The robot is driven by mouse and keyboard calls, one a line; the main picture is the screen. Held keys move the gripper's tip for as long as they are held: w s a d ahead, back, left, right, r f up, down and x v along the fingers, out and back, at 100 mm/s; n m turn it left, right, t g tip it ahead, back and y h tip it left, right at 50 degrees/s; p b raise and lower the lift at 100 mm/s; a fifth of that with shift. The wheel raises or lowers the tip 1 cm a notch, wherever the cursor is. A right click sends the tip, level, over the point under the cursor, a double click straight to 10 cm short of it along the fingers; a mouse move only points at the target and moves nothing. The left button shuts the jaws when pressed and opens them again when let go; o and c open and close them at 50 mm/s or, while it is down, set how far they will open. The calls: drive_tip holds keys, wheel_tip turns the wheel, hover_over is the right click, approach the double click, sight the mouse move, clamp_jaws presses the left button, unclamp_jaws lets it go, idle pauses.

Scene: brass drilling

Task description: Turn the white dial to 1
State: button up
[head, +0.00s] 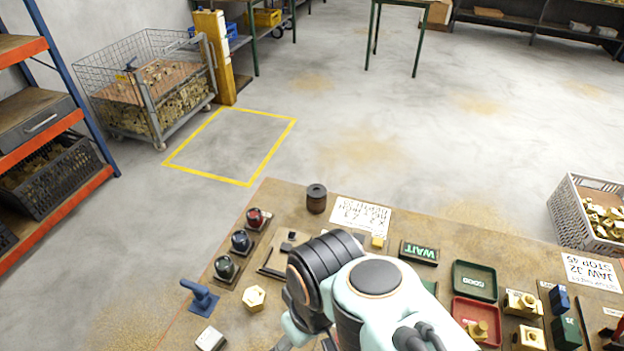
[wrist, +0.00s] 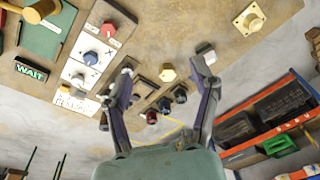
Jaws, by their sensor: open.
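In the head view my arm hides the dial panel.
A dark cylinder (head: 316,198), a WAIT sign (head: 419,252) and a green tray (head: 475,280) stand beyond my arm.

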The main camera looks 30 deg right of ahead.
drive_tip(key=w+d+r+m+t+h, duration=0.1)
drive_tip(key=w+d, duration=0.3)
drive_tip(key=w, duration=0.4)
drive_tip(key=w+d+t, duration=0.1)
drive_tip(key=w+d, duration=0.3)
drive_tip(key=w, duration=0.5)
drive_tip(key=d+f+m+g, duration=0.1)
drive_tip(key=d+f, duration=0.3)
drive_tip(key=f, duration=0.1)
drive_tip(key=d+f+m+g, duration=0.1)
drive_tip(key=d+f, duration=0.4)
drive_tip(key=d+f+m+g, duration=0.1)
drive_tip(key=d+f+m, duration=0.1)
drive_tip(key=d+f, duration=0.3)
drive_tip(key=shift+s+d+f, duration=0.1)
drive_tip(key=shift+d+f, duration=0.1)
drive_tip(key=shift+d, duration=0.05)
wheel_tip(320, 180, down, 6)
drive_tip(key=shift+f, duration=0.15)
clamp_jaws()
